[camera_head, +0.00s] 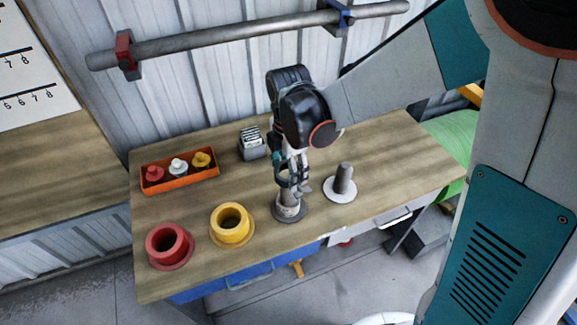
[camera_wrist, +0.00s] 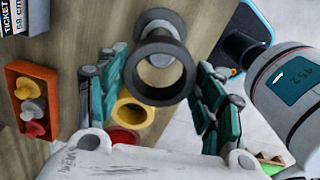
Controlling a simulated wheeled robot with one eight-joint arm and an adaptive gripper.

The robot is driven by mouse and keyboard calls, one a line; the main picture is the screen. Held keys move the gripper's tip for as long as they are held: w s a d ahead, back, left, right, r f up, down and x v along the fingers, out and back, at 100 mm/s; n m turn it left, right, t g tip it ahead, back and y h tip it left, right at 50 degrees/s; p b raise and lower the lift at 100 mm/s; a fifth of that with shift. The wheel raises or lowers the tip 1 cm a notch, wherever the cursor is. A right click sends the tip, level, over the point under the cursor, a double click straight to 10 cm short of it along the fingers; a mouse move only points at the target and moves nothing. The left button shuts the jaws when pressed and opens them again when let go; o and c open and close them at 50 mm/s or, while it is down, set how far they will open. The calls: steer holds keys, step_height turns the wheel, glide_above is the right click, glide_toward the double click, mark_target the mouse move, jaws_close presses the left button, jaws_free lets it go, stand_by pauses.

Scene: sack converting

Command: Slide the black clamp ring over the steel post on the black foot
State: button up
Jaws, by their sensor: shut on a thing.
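My gripper (camera_head: 291,172) points down over the table, its teal fingers shut on the black clamp ring (camera_head: 290,181). In the wrist view the ring (camera_wrist: 178,88) sits between the two fingers, its opening facing the camera. In the head view the pale steel post (camera_head: 289,204) stands upright on the black foot (camera_head: 291,215), directly under my gripper. The ring is at the post's upper end, well above the foot. The fingers partly hide the post's top, so I cannot tell whether the ring is around it or just above it.
A darker post (camera_head: 343,178) on a white foot stands close to the right. A yellow spool (camera_head: 231,237) and a red spool (camera_head: 169,257) stand at left. An orange tray (camera_head: 181,186) and a ticket holder (camera_head: 252,153) are behind. The right end of the table (camera_head: 407,160) is clear.

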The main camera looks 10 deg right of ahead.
steer(key=shift+f+b, duration=2.95)
steer(key=shift+f, duration=0.85)
steer(key=o, duration=1.6)
steer(key=shift+c, duration=0.2)
steer(key=shift+r, duration=3.8)
